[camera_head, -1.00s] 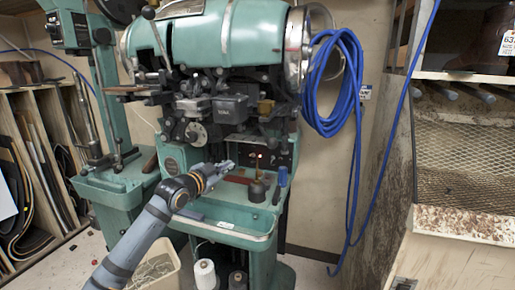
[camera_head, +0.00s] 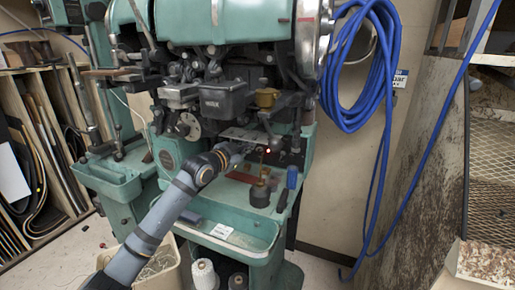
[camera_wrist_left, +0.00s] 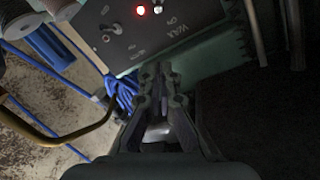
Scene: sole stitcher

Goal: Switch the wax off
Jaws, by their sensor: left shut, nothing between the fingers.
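The stitching machine (camera_head: 200,110) is green, with a dark control panel (camera_head: 287,158) on its right side. The same dark panel shows tilted in the left wrist view (camera_wrist_left: 150,38), with white "WAX" lettering (camera_wrist_left: 174,30). A red light (camera_wrist_left: 141,10) is lit on it; it also glows in the head view (camera_head: 267,151). Small metal fittings sit on the panel, but I cannot tell their switch positions. My left gripper (camera_wrist_left: 160,72) is shut and empty, just short of the panel's lower edge. In the head view its tip (camera_head: 243,149) is left of the red light. My right gripper is not in view.
A dark pot (camera_head: 260,194) and a blue-handled tool (camera_head: 292,176) stand on the tray below the panel. A coiled blue hose (camera_head: 360,70) hangs at the right. White thread spools (camera_head: 204,275) stand low beneath the tray.

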